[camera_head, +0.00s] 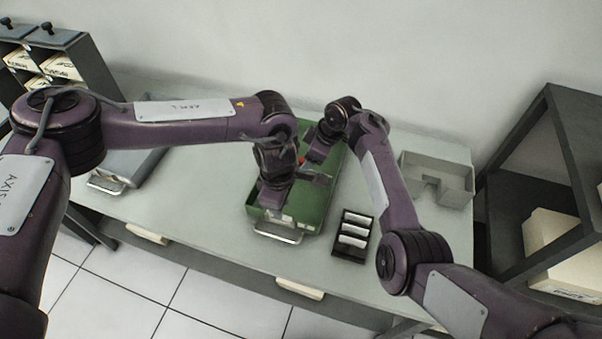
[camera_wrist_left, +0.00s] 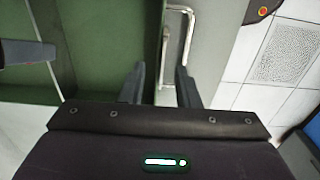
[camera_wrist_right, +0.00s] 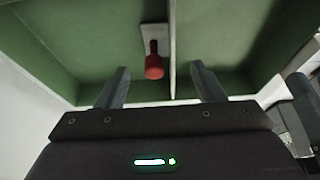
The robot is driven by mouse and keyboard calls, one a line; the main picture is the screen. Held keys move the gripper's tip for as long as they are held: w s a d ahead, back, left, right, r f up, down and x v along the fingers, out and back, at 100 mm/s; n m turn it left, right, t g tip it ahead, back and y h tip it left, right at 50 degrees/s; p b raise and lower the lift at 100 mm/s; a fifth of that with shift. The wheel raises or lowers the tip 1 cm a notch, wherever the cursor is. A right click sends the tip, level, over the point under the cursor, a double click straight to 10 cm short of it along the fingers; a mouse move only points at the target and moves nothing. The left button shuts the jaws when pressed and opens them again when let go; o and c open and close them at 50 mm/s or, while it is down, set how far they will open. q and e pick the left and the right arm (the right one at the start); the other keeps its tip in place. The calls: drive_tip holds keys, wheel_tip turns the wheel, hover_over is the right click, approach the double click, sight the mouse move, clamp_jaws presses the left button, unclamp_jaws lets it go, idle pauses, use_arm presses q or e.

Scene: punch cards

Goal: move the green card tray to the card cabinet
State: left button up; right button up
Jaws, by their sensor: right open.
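The green card tray (camera_head: 318,205) lies on the table, its metal handle (camera_head: 277,233) facing the front edge. My left gripper (camera_head: 290,200) is over the front of the tray. In the left wrist view its fingers (camera_wrist_left: 161,85) are apart, one on each side of the tray's front wall line, near the handle (camera_wrist_left: 190,35). My right gripper (camera_head: 305,165) is over the tray's rear part. In the right wrist view its fingers (camera_wrist_right: 160,88) are apart with a thin divider (camera_wrist_right: 172,45) and a red knob (camera_wrist_right: 153,66) between them. Contact is unclear.
A cabinet with white card boxes (camera_head: 60,68) stands at far left. A grey-blue tray (camera_head: 130,165) lies left of the green one. Right of it are a black card rack (camera_head: 352,236) and a grey open bin (camera_head: 440,180). A dark shelf (camera_head: 575,150) stands at right.

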use_arm(q)
drive_tip(key=shift+f, duration=3)
use_arm(e)
drive_tip(key=shift+x, duration=3)
use_arm(q)
drive_tip(key=shift+w, duration=0.1)
use_arm(e)
drive_tip(key=shift+w, duration=0.1)
use_arm(q)
clamp_jaws()
use_arm(e)
drive_tip(key=c, duration=0.7)
clamp_jaws()
use_arm(q)
drive_tip(key=shift+r, duration=0.1)
